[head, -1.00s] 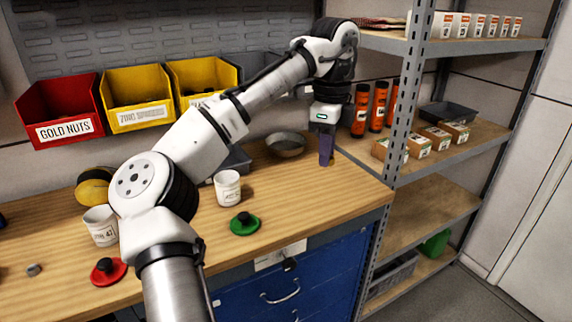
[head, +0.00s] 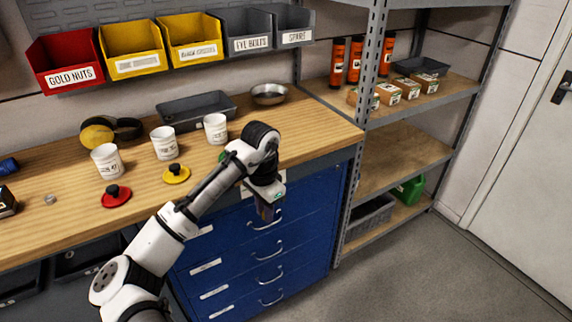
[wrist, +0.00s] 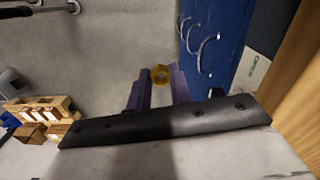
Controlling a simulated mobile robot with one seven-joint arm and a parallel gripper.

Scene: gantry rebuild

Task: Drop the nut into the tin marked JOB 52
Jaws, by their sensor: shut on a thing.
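My gripper (head: 269,212) hangs in front of the blue drawers, below the bench top, in the head view. In the wrist view its purple fingers (wrist: 160,88) are shut on a gold nut (wrist: 160,74) near their tips. Three white tins stand in a slanting row on the bench: a left tin (head: 107,162), a middle tin (head: 165,143) and a right tin (head: 215,129). They look open-topped. Their labels are too small to read surely, so I cannot tell which is JOB 52. My gripper is apart from all three.
A red lid (head: 116,197) and a yellow lid (head: 176,175) lie before the tins; a green one is mostly behind my arm. A grey tray (head: 196,110) and metal bowl (head: 269,94) stand behind. Shelving (head: 410,165) is right; floor (head: 400,270) there is clear.

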